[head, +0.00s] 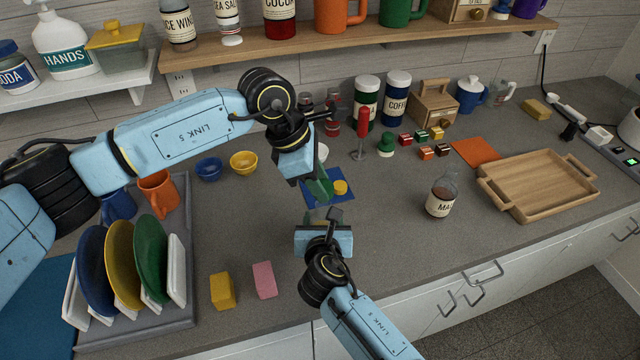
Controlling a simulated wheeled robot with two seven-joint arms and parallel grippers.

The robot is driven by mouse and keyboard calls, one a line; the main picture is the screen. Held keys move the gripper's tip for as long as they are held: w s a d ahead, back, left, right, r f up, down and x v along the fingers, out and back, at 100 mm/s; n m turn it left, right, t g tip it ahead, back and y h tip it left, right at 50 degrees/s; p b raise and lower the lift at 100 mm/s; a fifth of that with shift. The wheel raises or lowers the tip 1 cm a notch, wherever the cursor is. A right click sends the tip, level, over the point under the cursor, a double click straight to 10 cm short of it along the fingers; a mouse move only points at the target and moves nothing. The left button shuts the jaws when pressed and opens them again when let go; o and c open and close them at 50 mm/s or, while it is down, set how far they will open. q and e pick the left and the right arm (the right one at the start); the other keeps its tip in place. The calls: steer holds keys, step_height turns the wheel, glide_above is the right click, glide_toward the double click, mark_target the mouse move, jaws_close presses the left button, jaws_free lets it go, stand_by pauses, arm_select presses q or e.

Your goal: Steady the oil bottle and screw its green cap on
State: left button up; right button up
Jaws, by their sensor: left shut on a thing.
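A green, glassy shape that looks like the oil bottle (320,189) stands over the blue mat (343,204) in the middle of the counter. My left gripper (308,178) reaches down from behind and is shut on it; the gripper hides its upper part. My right gripper (335,216) is just in front of the mat, close to the bottle. Its fingers are small and partly hidden, so I cannot tell whether they hold anything. I cannot make out the bottle's green cap. A small yellow round thing (340,187) is on the mat, right of the bottle.
A clear labelled bottle (440,196) and a wooden tray (540,184) are to the right. A red-handled tool (362,130) and a green-topped item (386,144) stand behind. A plate rack (185,290), yellow block (222,291) and pink block (264,280) are left front.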

arm_select(q)
steer(key=shift+f, duration=0.7)
steer(key=shift+f, duration=0.1)
steer(key=shift+f, duration=0.8)
steer(key=shift+f, duration=0.55)
steer(key=m+g+y, duration=0.1)
steer(key=m+y, duration=0.1)
steer(key=m, duration=0.5)
steer(key=d+m+g+y, duration=0.1)
steer(key=m+y, duration=0.1)
steer(key=m, duration=0.6)
steer(key=m+g+y, duration=0.2)
steer(key=m, duration=0.5)
steer(key=shift+w+d+m, duration=0.15)
steer(key=shift+w+m, duration=0.25)
